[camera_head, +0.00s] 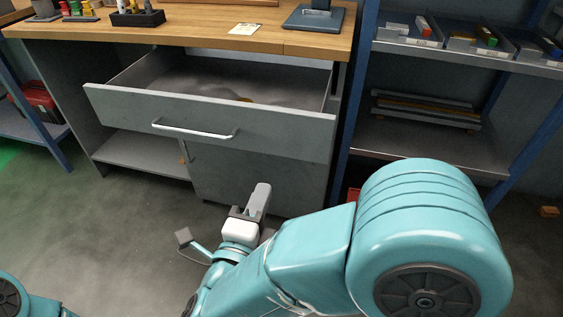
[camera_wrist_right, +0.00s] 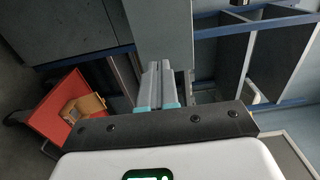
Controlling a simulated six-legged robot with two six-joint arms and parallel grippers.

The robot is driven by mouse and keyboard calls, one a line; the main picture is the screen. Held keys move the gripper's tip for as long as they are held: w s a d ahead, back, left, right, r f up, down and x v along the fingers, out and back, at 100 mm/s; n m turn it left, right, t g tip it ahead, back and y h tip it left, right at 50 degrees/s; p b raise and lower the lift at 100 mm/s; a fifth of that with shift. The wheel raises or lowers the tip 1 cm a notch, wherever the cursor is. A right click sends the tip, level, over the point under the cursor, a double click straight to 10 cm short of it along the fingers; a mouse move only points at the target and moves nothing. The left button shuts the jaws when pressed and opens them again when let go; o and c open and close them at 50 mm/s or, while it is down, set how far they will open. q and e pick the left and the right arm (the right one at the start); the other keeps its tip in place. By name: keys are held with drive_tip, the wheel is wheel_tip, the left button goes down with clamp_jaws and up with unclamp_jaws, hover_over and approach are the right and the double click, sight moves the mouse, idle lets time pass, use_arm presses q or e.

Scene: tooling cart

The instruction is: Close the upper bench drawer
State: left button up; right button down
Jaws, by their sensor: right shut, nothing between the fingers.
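The upper bench drawer (camera_head: 285,129) is pulled out from under the wooden bench top. Its grey front carries a silver bar handle (camera_head: 194,132), and its inside shows, with a small brown thing near the front. My right gripper (camera_head: 260,195) is low in front of the bench, below the drawer front and apart from the handle in the picture. The right gripper (camera_wrist_right: 162,72) also shows in the right wrist view, its fingers together with nothing between them. My left gripper is out of view; only a bit of teal arm shows at the lower left.
The wooden bench top (camera_head: 200,32) holds a black holder, small coloured items and a grey stand. A blue-framed shelf rack (camera_head: 430,145) with bins stands at the right. A red cart (camera_wrist_right: 68,108) shows in the right wrist view. The floor in front is mostly clear.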

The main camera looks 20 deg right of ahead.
sight(285, 138)
drive_tip(key=b+x, duration=0.1)
drive_tip(key=x, duration=1.3)
drive_tip(key=shift+w+d, duration=0.15)
